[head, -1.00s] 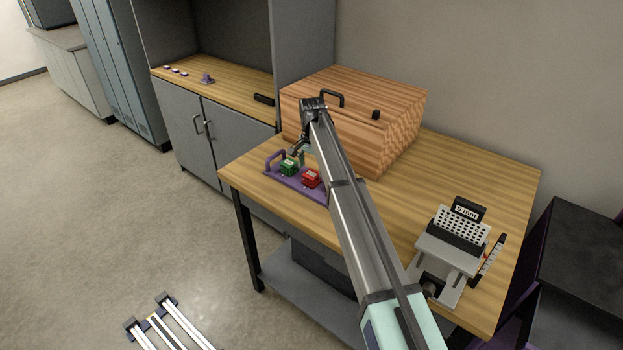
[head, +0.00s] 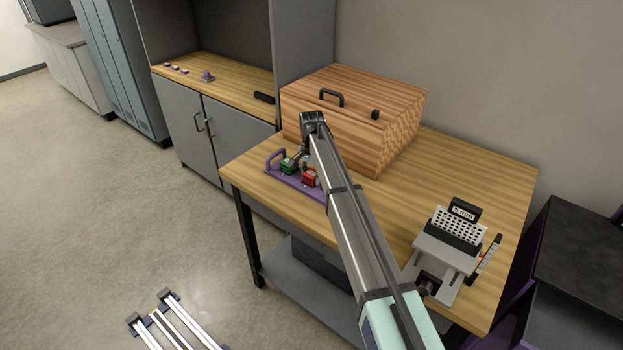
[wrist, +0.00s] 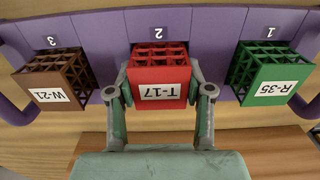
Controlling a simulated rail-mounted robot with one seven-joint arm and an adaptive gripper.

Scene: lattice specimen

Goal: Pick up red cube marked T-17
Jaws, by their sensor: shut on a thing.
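The red lattice cube marked T-17 (wrist: 160,75) sits at slot 2 of the purple tray (wrist: 200,22) in the wrist view. My gripper (wrist: 160,95) has one finger on each side of this cube and is shut on it. In the head view the red cube (head: 311,178) sits on the purple tray (head: 285,184) near the table's front left edge, and my arm partly covers that area. I cannot tell whether the cube is clear of the tray.
A green cube marked R-35 (wrist: 268,73) stands at slot 1 and a brown cube marked W-21 (wrist: 55,78) at slot 3. A wooden box (head: 390,105) stands behind the tray. A grey device (head: 450,245) stands at the table's right.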

